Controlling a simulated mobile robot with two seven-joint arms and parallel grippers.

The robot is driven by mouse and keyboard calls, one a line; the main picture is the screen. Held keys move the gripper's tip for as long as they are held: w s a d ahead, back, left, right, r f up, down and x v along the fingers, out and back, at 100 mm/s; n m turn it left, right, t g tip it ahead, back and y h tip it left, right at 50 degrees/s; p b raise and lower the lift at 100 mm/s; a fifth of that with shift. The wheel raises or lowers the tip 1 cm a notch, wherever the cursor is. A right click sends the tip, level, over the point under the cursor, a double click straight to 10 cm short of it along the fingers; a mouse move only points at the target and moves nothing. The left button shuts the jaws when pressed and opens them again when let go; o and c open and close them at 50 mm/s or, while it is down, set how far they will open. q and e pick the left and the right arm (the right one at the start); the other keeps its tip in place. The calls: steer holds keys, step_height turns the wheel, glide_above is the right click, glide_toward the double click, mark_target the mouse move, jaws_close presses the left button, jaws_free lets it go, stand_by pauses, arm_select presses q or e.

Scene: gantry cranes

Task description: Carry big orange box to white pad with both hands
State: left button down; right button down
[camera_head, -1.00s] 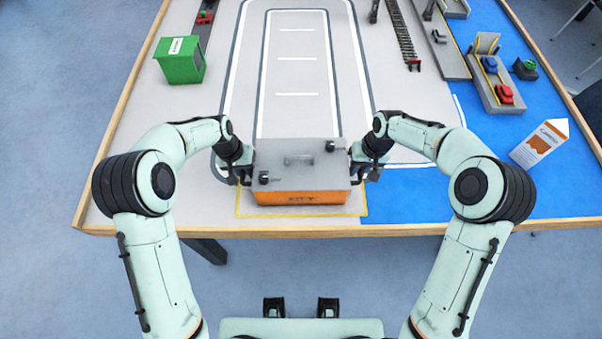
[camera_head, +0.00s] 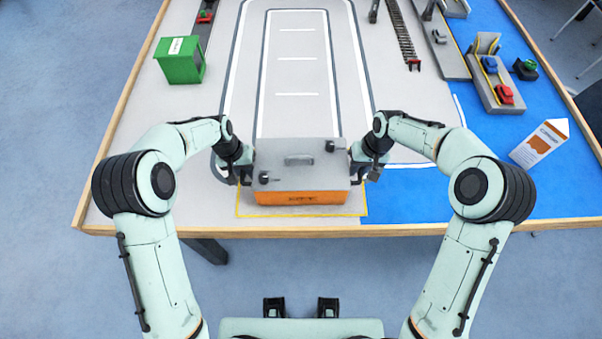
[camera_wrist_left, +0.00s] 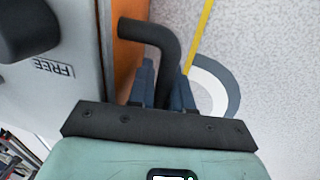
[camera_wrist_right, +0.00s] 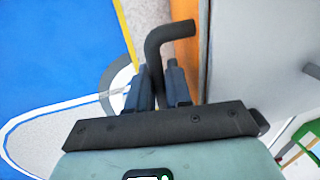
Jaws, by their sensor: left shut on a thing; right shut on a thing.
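The big orange box (camera_head: 300,198) has a grey lid with a small bar handle and black latches. It is at the near edge of the table, within a yellow outline. My left gripper (camera_head: 240,176) is shut on its left black side handle, whose bent bar (camera_wrist_left: 150,35) shows in the left wrist view. My right gripper (camera_head: 366,172) is shut on the right side handle, and that bar (camera_wrist_right: 170,38) shows in the right wrist view. The box looks level; I cannot tell whether it touches the table. I cannot clearly pick out a white pad.
A green box (camera_head: 180,62) stands at the back left. A white and orange carton (camera_head: 540,142) stands on the blue area at right. A grey dock (camera_head: 492,80) with small vehicles lies beyond it. The white-lined lane (camera_head: 297,75) behind the box is clear.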

arm_select(q)
steer(key=shift+w+r, duration=0.1)
steer(key=shift+r, duration=0.05)
arm_select(e)
steer(key=shift+w+r, duration=0.1)
steer(key=shift+r, duration=0.05)
